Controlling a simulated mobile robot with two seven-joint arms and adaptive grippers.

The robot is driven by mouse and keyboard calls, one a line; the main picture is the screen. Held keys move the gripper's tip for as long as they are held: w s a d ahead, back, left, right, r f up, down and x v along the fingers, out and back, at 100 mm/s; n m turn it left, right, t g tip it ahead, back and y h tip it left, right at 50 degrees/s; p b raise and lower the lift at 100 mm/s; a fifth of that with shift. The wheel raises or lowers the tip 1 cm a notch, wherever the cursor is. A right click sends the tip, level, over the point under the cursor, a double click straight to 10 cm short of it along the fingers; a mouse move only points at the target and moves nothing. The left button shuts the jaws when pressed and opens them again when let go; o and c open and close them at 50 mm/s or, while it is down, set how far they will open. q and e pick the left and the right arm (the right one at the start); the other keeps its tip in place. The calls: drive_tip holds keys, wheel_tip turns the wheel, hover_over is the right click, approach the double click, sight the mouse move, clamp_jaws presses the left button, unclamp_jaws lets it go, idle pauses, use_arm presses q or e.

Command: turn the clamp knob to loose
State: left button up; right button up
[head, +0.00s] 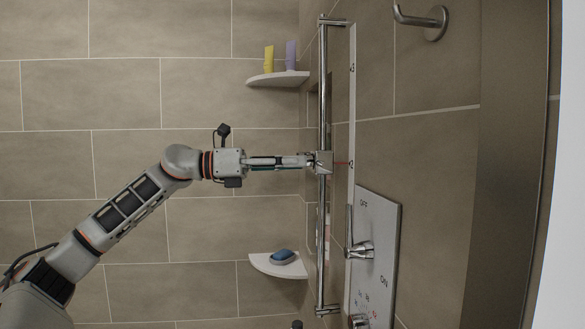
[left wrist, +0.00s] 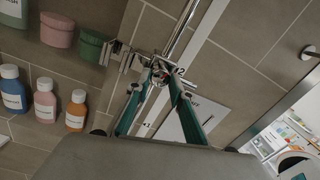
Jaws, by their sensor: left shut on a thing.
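A chrome clamp (head: 325,169) sits on the vertical shower rail (head: 322,90), about midway up. My left gripper (head: 307,161) reaches in from the left, level with the clamp. In the left wrist view its two green-padded fingers (left wrist: 159,82) converge on a small piece at the clamp, which I take to be the clamp knob (left wrist: 157,72). The fingers are shut on it and hide most of it. Whether the knob is tight or loose cannot be read. Chrome clamp parts also show left of the fingertips. My right gripper is not in view.
A pale strip with numbers (head: 352,110) runs beside the rail. A control panel (head: 380,250) with a lever is at lower right. Corner shelves hold bottles (head: 269,58) and a blue item (head: 283,256). A wall hook (head: 433,24) is at upper right.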

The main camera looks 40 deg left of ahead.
use_arm(q)
drive_tip(key=shift+n+b, duration=1.4)
drive_tip(key=shift+n, duration=5.3)
drive_tip(key=shift+r, duration=0.1)
drive_tip(key=o, duration=1.1)
drive_tip(key=shift+r+t+y, duration=0.1)
drive_tip(key=shift+t+y, duration=0.2)
